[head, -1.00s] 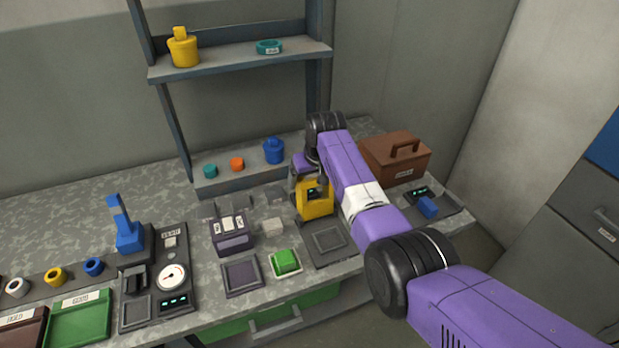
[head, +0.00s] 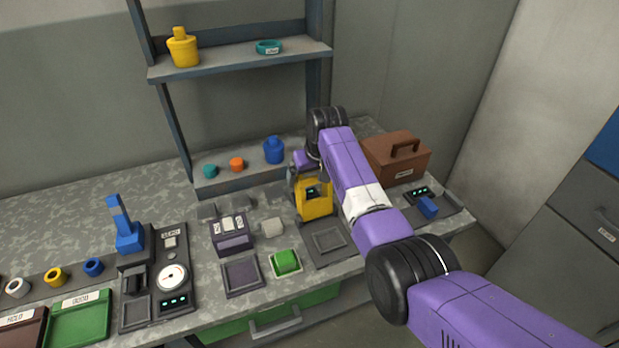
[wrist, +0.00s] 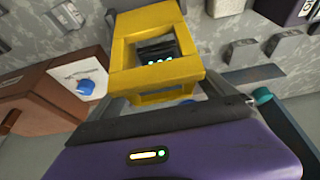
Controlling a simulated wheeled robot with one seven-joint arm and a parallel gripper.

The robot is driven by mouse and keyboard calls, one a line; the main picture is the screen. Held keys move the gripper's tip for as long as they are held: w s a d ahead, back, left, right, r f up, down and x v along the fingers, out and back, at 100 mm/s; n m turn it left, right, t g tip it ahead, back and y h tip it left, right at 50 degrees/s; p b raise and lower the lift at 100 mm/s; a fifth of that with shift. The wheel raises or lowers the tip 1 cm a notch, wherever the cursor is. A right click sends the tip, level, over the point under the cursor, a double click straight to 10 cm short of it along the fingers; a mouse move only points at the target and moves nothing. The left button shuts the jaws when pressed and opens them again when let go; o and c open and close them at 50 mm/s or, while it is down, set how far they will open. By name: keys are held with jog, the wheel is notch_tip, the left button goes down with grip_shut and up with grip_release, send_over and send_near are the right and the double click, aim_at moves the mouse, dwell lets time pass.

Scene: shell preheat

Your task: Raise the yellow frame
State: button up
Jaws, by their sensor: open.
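The yellow frame (head: 315,205) stands on the bench behind a dark square plate (head: 328,239), with a small lit display showing inside it. In the wrist view the yellow frame (wrist: 148,88) fills the upper middle, just ahead of my gripper.
A brown box (head: 397,158) with a handle stands right of my arm. A green block (head: 286,262), a dark labelled block (head: 231,233) and a blue jar (head: 273,150) are close on the left. A shelf (head: 240,63) rises behind.

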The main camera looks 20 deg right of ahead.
jog(key=v, duration=0.6)
dwell(0.4)
jog(key=w+r+t, duration=0.6)
jog(key=r+t, duration=0.1)
jog(key=s+a+f+t+h, duration=0.1)
jog(key=s+f+t, duration=0.2)
jog(key=s, duration=0.8)
jog(key=s+a+f+t, duration=0.1)
jog(key=s+f+t, duration=0.25)
jog(key=s, duration=0.85)
jog(key=s+a+r+g+y, duration=0.1)
jog(key=s+a+g, duration=0.2)
jog(key=s, duration=3.6)
jog(key=shift+s, duration=0.25)
